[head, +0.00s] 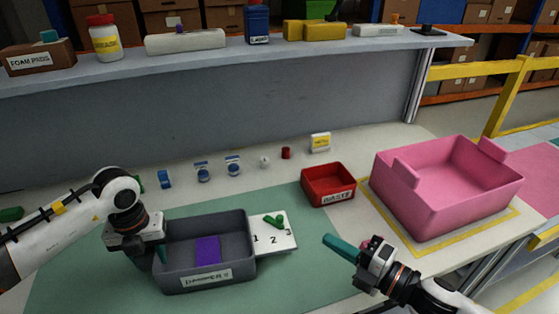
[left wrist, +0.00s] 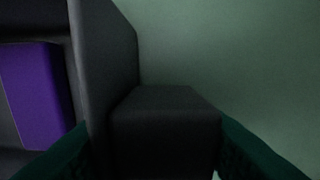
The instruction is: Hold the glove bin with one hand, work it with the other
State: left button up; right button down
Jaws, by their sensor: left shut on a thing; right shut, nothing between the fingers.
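The dark grey glove bin (head: 247,262) sits on the green mat, its front label only partly readable. A purple block (head: 207,249) lies inside it; the block also shows in the left wrist view (left wrist: 36,95). My left gripper (head: 161,254) is at the bin's left wall. In the left wrist view, its dark teal fingers (left wrist: 168,150) are shut on a dark block-shaped grip on the outside of that wall. My right gripper (head: 342,248) is shut and empty, its teal fingers pointing left, apart from the bin to its right.
A white plate marked 1, 2, 3 (head: 285,239) with a green piece (head: 274,221) adjoins the bin's right side. A red waste tray (head: 328,186) and a large pink bin (head: 440,205) stand to the right. Several small parts line the back, below a shelf (head: 240,51).

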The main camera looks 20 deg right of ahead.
pick_arm(q)
jog(key=o, duration=1.4)
jog(key=shift+c, duration=0.2)
